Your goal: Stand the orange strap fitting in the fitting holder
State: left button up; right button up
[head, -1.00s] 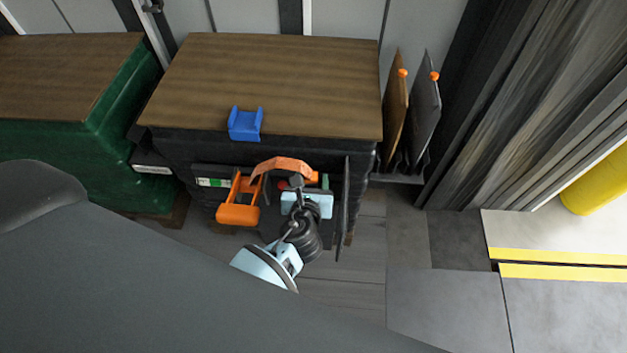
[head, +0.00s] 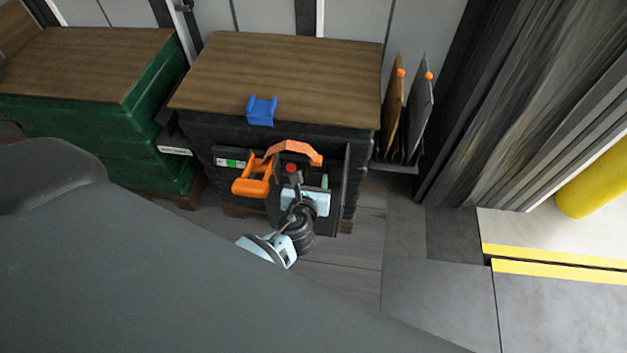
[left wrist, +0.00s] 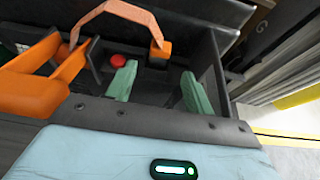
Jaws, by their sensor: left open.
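An orange piece with an open frame (head: 252,187) sits at the left of a dark tray on the front of a black crate. An orange strap (head: 293,150) arches from it to the right; in the left wrist view the strap (left wrist: 122,12) ends in a small orange block (left wrist: 160,52). A blue U-shaped holder (head: 261,111) stands on the crate's front top edge. My left gripper (head: 308,181) is open and empty over the tray, right of the orange frame. Its pale green fingers (left wrist: 160,88) are apart, below the orange block in the wrist view. My right gripper is not in view.
The wooden crate top (head: 280,70) is otherwise clear. A red round knob (head: 291,168) is in the tray beside my gripper. Two upright boards (head: 408,105) stand right of the crate. A green crate (head: 110,125) is at left. Floor at right is free up to a yellow-striped edge.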

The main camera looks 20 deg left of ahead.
pick_arm(q)
jog(key=shift+s+r, duration=0.1)
jog(key=shift+s, duration=0.15)
dwell(0.3)
jog(key=s+f+n+g+h, duration=0.2)
jog(key=s+f+n, duration=0.4)
jog(key=s, duration=0.4)
jog(key=s+f+n+g+h, duration=0.1)
jog(key=s+f+n+g, duration=0.15)
jog(key=s+n, duration=0.6)
jog(key=s+r+n+g+h, duration=0.1)
jog(key=s+n, duration=0.7)
jog(key=s, duration=0.3)
jog(key=s+d+r+n+g+h, duration=0.1)
jog(key=s+n, duration=0.7)
jog(key=s, duration=0.4)
jog(key=shift+d+r+n+h, duration=0.25)
jog(key=shift+r+n+h, duration=0.05)
jog(key=shift+n+h, duration=0.1)
